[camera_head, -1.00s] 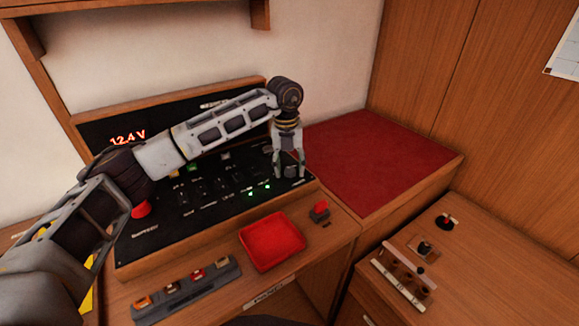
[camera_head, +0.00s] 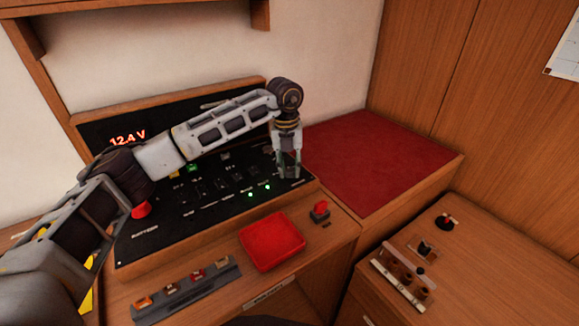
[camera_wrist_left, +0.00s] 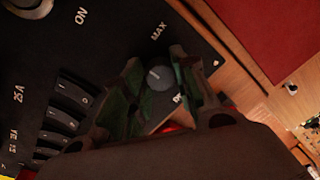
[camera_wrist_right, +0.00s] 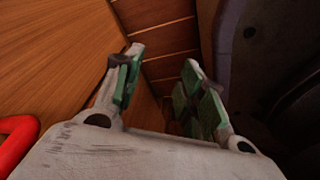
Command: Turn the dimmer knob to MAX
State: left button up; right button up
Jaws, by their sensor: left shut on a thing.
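The dimmer knob (camera_wrist_left: 157,77) is a small, round grey-black knob on the right end of the black switch panel (camera_head: 140,242). In the left wrist view the printed word MAX (camera_wrist_left: 158,32) stands beyond it, and part of another label shows beside the fingers. My left gripper (camera_head: 290,172) points down over this corner of the panel and is shut on the knob, one finger on each side. The fingers partly hide the knob, and I cannot tell which way its pointer faces. My right gripper (camera_wrist_right: 162,70) is open with nothing between its fingers; it is outside the head view.
A red tray (camera_head: 272,241), a red switch (camera_head: 320,209) and a grey strip of fuses or buttons (camera_head: 187,290) lie in front of the panel. A red-topped surface (camera_head: 385,165) is clear to the right. The panel's display (camera_head: 128,137) reads 12.4 V.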

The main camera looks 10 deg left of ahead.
pick_arm(q)
jog(key=shift+m, duration=2.9)
jog(key=shift+m+p, duration=0.3)
jog(key=shift+m, duration=0.5)
jog(key=shift+w+m, duration=0.1)
jog(key=shift+m, duration=0.6)
jog(key=m, duration=0.4)
jog(key=shift+m, duration=0.3)
jog(key=m, duration=0.5)
jog(key=shift+d+g+y, duration=0.1)
jog(key=shift+g+y, duration=0.2)
jog(key=m, duration=0.5)
pick_arm(e)
jog(key=shift+s+d+f, duration=0.1)
jog(key=shift+s+d, duration=0.3)
jog(key=shift+s, duration=0.1)
pick_arm(q)
jog(key=o, duration=1.1)
jog(key=shift+c, duration=0.2)
